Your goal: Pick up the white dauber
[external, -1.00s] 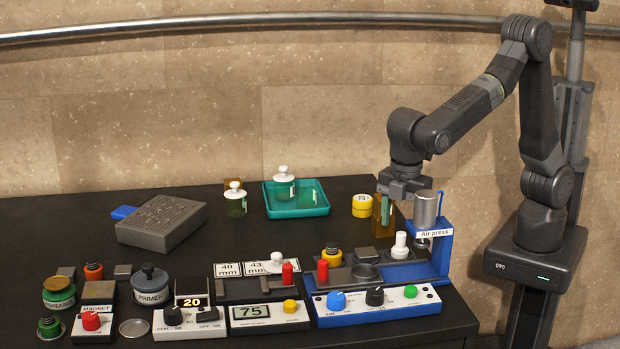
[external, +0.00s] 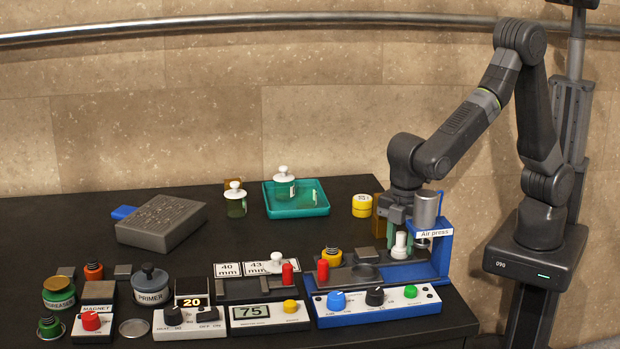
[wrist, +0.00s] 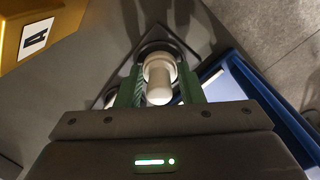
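In the wrist view my gripper (wrist: 159,88) looks open, with narrow gaps between the fingers and the dauber. The lower end of the dauber is partly hidden.
The press cylinder (external: 426,210) stands close at the right of my gripper. An amber block (external: 380,212) is just behind, and it shows at the upper left of the wrist view (wrist: 40,32). A yellow roll (external: 362,206) and a teal tray (external: 296,207) lie further left.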

